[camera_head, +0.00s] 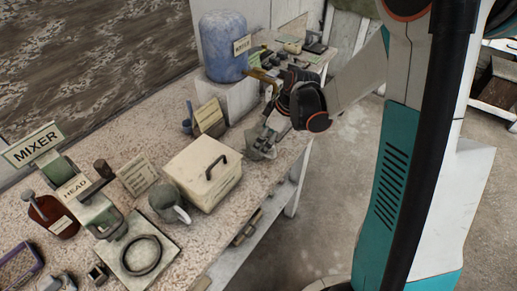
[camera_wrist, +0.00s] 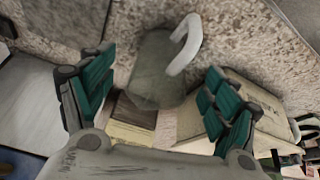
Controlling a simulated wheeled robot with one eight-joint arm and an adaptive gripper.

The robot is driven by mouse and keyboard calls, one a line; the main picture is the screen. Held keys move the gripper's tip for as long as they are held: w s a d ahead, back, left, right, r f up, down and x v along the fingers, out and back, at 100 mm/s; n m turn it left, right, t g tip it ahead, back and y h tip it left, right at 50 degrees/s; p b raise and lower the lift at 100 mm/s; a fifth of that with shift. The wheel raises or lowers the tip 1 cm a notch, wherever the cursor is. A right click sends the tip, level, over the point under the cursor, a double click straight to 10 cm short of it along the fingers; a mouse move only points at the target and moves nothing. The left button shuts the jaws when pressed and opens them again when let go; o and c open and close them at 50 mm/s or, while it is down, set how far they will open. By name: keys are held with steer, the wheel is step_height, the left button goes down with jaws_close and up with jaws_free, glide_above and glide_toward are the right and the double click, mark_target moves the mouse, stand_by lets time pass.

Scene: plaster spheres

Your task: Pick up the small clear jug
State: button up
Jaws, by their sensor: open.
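The small clear jug (camera_wrist: 152,75) shows in the wrist view as a greyish, see-through vessel with a pale curved handle. It lies between and beyond my gripper's (camera_wrist: 158,72) two green-padded fingers, which are spread apart with a gap on each side. I cannot tell how deep the jug sits between the fingers.
A card sign (camera_head: 210,117) and a blue container (camera_head: 222,47) stand behind. A grey-green jug-like vessel (camera_head: 168,202) and mixer parts (camera_head: 95,205) crowd the near bench. The floor beyond the bench edge is clear.

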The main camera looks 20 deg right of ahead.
steer(key=b+x, duration=0.2)
steer(key=x, duration=0.3)
steer(key=shift+w+a, duration=0.2)
steer(key=shift+a, duration=0.05)
steer(key=shift+r, duration=0.15)
steer(key=c, duration=1.2)
